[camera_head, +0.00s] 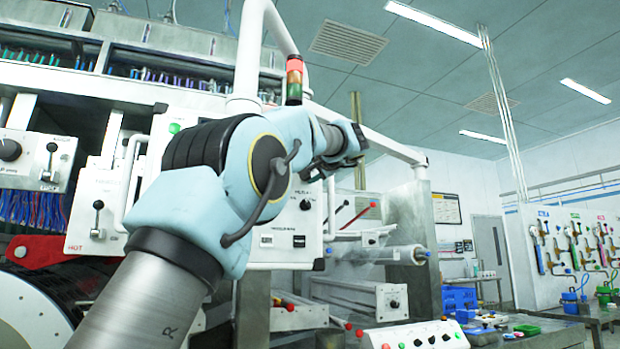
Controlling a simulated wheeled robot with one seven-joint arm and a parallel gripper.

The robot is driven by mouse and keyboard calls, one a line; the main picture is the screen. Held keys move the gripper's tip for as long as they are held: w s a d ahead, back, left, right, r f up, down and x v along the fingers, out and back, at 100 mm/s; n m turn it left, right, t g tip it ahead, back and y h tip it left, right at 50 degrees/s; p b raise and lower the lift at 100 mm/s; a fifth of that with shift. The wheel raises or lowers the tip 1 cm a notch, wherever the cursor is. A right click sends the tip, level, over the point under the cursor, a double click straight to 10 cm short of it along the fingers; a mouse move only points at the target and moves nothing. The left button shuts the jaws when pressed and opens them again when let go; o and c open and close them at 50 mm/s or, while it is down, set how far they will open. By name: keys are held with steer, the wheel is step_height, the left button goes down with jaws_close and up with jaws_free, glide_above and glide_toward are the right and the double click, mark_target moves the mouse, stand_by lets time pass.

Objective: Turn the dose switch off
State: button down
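I cannot tell which control is the dose switch, as the small labels are not readable. Candidates are a black lever switch (98,218) on a white panel at the left, a lever switch (50,162) on the box at far left, and a black rotary knob (305,205) on the central control box (290,238). My pale blue arm crosses the view and hides part of the central box. My gripper (345,150) is at the arm's far end, above and right of that box. It is small, dark and partly hidden, so its opening is unclear. I see nothing in it.
A red and green signal light (294,80) and white pipes stand close behind the arm. A metal column (412,240) stands to the right. A button console (415,336) and blue crates (459,302) are lower right. Open room lies toward the far right wall.

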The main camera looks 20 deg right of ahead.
stand_by(0.4)
steer(key=shift+c, duration=2.2)
jaws_free()
steer(key=s+b, duration=0.4)
steer(key=s, duration=0.6)
steer(key=shift+s, duration=0.4)
